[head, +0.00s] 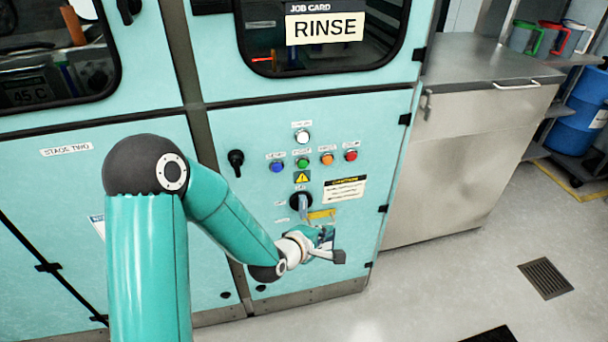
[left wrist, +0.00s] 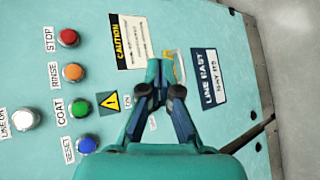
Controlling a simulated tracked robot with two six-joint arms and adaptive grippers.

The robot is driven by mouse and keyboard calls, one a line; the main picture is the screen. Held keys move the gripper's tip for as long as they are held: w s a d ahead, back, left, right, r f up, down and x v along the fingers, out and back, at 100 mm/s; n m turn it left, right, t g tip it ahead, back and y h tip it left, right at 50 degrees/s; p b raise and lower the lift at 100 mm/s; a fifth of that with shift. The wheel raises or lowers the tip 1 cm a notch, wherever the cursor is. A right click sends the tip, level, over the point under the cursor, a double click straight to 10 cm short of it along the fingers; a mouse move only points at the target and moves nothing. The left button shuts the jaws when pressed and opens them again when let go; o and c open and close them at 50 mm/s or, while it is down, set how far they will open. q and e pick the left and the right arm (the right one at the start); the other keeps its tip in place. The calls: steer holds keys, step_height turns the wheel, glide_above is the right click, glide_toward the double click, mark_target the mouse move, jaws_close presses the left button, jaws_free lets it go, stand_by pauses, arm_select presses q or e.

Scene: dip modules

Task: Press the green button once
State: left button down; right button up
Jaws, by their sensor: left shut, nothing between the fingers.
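The green button (head: 302,163) sits on the teal machine panel, in a row between a blue button (head: 277,167) on its left and an orange button (head: 327,159) on its right. In the left wrist view the green button (left wrist: 80,109) is beside a label reading COAT. My left gripper (head: 340,257) is in front of the panel, below and to the right of the button row, apart from the green button. In the left wrist view its fingers (left wrist: 158,70) are shut with nothing between them. My right gripper is in neither view.
A red button (head: 351,155), a white lamp or button (head: 302,136) and a rotary switch (head: 301,203) share the panel. A black knob (head: 236,158) is to the left. A steel cabinet (head: 455,150) stands at the right, with open floor in front.

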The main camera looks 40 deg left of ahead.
mark_target(303, 164)
arm_select(q)
steer(key=w+a+r+n+t+y, duration=0.1)
steer(key=a+r+n+t, duration=0.2)
steer(key=r, duration=0.4)
steer(key=shift+w+a+r+n+y+b, duration=0.4)
steer(key=shift+a+n, duration=0.35)
steer(key=shift+n, duration=0.25)
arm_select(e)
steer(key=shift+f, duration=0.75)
arm_select(q)
steer(key=shift+w+a+f+p, duration=0.1)
steer(key=shift+w+a+p, duration=0.4)
steer(key=shift+w+a, duration=1.1)
steer(key=shift+w+a+p, duration=0.45)
steer(key=shift+w+a, duration=0.8)
steer(key=shift+a, duration=0.5)
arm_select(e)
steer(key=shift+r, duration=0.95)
arm_select(q)
steer(key=shift+a, duration=0.1)
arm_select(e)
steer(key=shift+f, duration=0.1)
arm_select(q)
steer(key=shift+w+a, duration=0.2)
steer(key=shift+w, duration=0.05)
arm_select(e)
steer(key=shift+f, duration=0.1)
